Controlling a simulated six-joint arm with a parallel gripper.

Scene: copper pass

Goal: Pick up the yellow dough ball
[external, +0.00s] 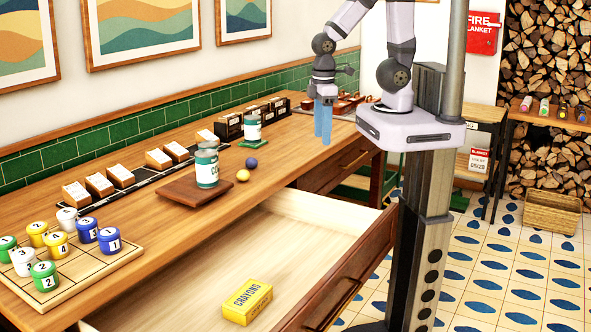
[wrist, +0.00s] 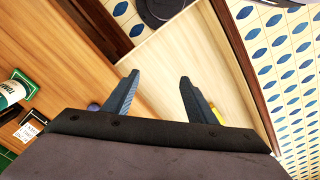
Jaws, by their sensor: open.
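The yellow dough ball (external: 243,175) lies on the wooden desk near its front edge, above the open drawer. A dark blue ball (external: 251,162) lies just behind it, and a bluish ball (wrist: 93,107) shows beside the left finger in the wrist view. My gripper (external: 323,142) hangs with its blue fingers pointing down, to the right of both balls and apart from them. In the wrist view my gripper (wrist: 157,78) is open with nothing between its fingers. I cannot make out the yellow ball in the wrist view.
The open drawer (external: 300,228) holds a yellow crayons box (external: 247,302). A green-labelled can (external: 207,168) stands on a wooden board (external: 175,190) left of the balls. Numbered pots stand on a tray (external: 92,274) at the left. Card holders line the back.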

